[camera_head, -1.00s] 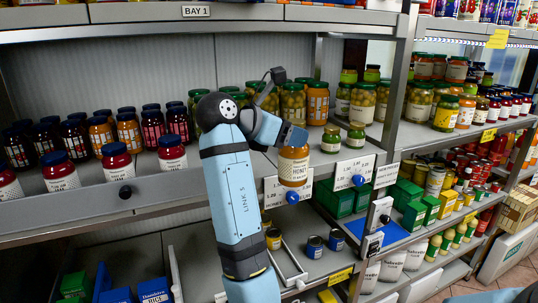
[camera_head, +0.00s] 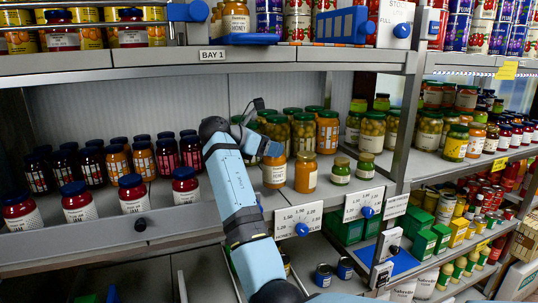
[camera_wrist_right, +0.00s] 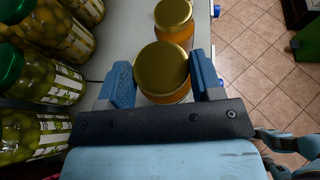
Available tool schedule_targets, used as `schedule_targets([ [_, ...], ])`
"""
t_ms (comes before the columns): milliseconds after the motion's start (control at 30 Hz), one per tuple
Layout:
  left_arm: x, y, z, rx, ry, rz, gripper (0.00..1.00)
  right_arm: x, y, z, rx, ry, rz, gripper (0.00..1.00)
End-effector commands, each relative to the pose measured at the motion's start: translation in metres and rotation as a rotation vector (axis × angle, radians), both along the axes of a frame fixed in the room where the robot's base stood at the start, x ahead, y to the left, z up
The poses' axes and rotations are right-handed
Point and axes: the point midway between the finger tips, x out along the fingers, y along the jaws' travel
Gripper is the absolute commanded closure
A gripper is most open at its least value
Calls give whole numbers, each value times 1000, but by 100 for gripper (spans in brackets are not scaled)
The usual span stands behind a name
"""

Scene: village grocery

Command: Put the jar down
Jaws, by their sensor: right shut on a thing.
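My right gripper (camera_head: 273,152) is shut on a honey jar (camera_head: 274,174) with amber contents and a pale label. The jar is upright over the middle shelf (camera_head: 161,205), near its front edge. Its base appears level with the shelf, but I cannot tell whether it touches. In the right wrist view the jar's gold lid (camera_wrist_right: 162,68) sits between the two blue fingers (camera_wrist_right: 164,84). A second amber jar (camera_head: 305,174) stands close to its right, and shows beyond it in the wrist view (camera_wrist_right: 174,16). My left gripper is not in view.
Green-lidded olive jars (camera_head: 303,133) stand behind, and small green jars (camera_head: 341,170) stand to the right. Red jam jars (camera_head: 131,194) line the left front. Price cards (camera_head: 298,221) hang along the shelf edge. The shelf between the jam and honey is partly hidden by my arm.

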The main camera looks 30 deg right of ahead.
Motion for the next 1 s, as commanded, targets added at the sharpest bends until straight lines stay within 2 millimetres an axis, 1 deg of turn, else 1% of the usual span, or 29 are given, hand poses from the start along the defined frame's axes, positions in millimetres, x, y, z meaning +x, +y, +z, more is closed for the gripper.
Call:
schedule_targets([
  [133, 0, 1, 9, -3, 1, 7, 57, 0, 1, -17, 0, 4, 2, 100],
  [233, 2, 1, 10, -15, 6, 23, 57, 0, 1, -28, 0, 1, 2, 100],
  [433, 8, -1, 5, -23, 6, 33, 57, 0, 0, -30, -1, -1, 1, 100],
  [600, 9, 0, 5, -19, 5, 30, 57, -1, 0, -34, -1, 0, 1, 100],
  [633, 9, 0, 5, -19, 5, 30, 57, -1, 0, -34, 0, 1, 0, 34],
  [667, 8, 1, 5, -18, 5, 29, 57, -1, 0, -34, 0, 1, 0, 27],
  [700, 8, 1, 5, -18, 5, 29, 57, -1, 0, -34, 0, 1, 0, 17],
  [733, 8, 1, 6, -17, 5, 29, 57, -1, 0, -34, 0, 1, 0, 15],
  [1000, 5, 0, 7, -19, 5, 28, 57, -1, 0, -33, 0, 1, 0, 15],
])
